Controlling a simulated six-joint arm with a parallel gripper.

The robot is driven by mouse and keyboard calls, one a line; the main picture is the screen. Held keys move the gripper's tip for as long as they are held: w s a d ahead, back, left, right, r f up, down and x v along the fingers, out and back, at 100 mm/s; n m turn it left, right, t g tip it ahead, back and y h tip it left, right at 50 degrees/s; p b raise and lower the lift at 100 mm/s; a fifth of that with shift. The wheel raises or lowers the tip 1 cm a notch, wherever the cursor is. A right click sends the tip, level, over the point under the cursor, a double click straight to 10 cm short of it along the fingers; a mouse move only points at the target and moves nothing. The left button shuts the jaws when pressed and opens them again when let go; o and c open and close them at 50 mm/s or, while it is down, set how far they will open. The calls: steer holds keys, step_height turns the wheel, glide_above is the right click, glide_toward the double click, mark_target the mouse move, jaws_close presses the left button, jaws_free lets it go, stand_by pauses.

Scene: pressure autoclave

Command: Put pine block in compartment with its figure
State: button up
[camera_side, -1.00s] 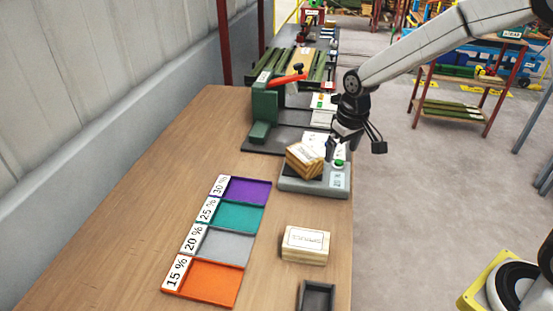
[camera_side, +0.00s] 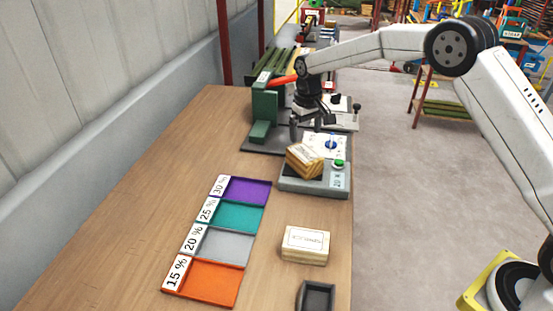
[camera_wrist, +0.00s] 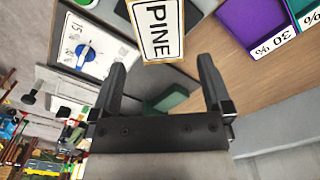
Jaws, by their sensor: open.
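The pine block (camera_side: 303,161) sits tilted on the grey device (camera_side: 315,186). Its "PINE" label (camera_wrist: 157,30) is readable in the wrist view. My gripper (camera_side: 307,126) is open and empty, above and behind the block in the side view. In the wrist view, my gripper (camera_wrist: 160,78) has its fingers apart, with the block beyond them. Four compartments run in a row: purple 30 % (camera_side: 247,190), teal 25 % (camera_side: 235,215), grey 20 % (camera_side: 226,245) and orange 15 % (camera_side: 208,284). The device has a blue knob (camera_wrist: 86,52) and a green button (camera_side: 339,164). Any moisture reading is too small to read.
Another labelled block (camera_side: 306,244) lies in front of the device, with a small dark tray (camera_side: 316,297) at the front edge. A green machine with a red handle (camera_side: 265,112) stands behind. The table left of the compartments is clear.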

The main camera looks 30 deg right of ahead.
mark_target(304, 153)
steer(key=shift+f, duration=0.1)
steer(key=shift+f, duration=1.25)
steer(key=shift+f, duration=0.1)
steer(key=shift+f, duration=2.5)
steer(key=shift+c, duration=0.2)
steer(key=c, duration=1.2)
steer(key=shift+r, duration=0.1)
